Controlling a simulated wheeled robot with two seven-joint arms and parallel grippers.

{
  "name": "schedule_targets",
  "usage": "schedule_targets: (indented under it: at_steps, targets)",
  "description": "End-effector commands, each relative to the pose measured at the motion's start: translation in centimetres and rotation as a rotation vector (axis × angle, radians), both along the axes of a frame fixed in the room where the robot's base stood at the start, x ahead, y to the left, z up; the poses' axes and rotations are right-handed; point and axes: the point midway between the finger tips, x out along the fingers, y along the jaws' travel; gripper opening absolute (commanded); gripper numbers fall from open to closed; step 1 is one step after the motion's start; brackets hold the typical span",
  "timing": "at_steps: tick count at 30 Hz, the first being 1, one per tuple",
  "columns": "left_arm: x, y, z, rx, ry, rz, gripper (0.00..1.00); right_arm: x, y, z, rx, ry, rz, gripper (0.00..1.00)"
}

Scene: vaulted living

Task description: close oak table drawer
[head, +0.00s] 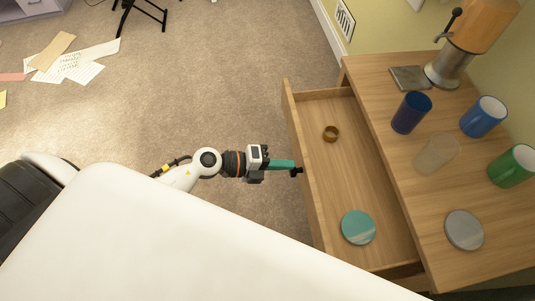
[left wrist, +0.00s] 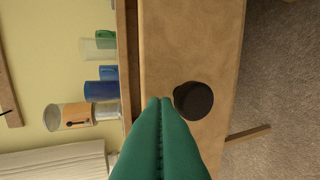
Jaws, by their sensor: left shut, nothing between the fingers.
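The oak table (head: 375,75) stands at the right of the head view. Its drawer (head: 345,185) is pulled well out to the left, with its inside showing. A dark round knob (head: 297,170) sits on the drawer front; the knob also shows in the left wrist view (left wrist: 193,100) against the wooden front panel (left wrist: 200,50). My left gripper (head: 291,166) has teal fingers, shut and empty, with the tips at the drawer front beside the knob. The fingertips also show in the left wrist view (left wrist: 160,103). I cannot tell whether they touch the wood. My right gripper is not in view.
In the drawer lie a brown ring (head: 331,133) and a teal disc (head: 358,227). On the tabletop are a dark blue cup (head: 411,112), a clear glass (head: 436,154), blue and green mugs, coasters and a dispenser (head: 462,50). Carpet left of the drawer is clear; papers lie farther off.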

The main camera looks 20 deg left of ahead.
Motion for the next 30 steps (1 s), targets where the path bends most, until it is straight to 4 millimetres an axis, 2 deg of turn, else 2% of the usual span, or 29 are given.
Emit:
schedule_targets:
  at_steps: [6, 22, 26, 30]
  targets:
    - [1.2, -1.6, -0.6, -0.002, 0.001, 0.003, 0.0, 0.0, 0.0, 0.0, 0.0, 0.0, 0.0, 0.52]
    - [1.5, -2.2, -0.6, -0.001, 0.001, 0.003, 0.0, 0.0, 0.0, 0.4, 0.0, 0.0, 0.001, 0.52]
    - [2.3, -3.3, -0.3, -0.002, 0.0, 0.003, 0.0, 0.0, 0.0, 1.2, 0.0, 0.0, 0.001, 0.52]
    - [3.8, -5.5, -0.1, -0.002, 0.0, 0.003, 0.0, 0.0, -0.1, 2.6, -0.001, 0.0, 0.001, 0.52]
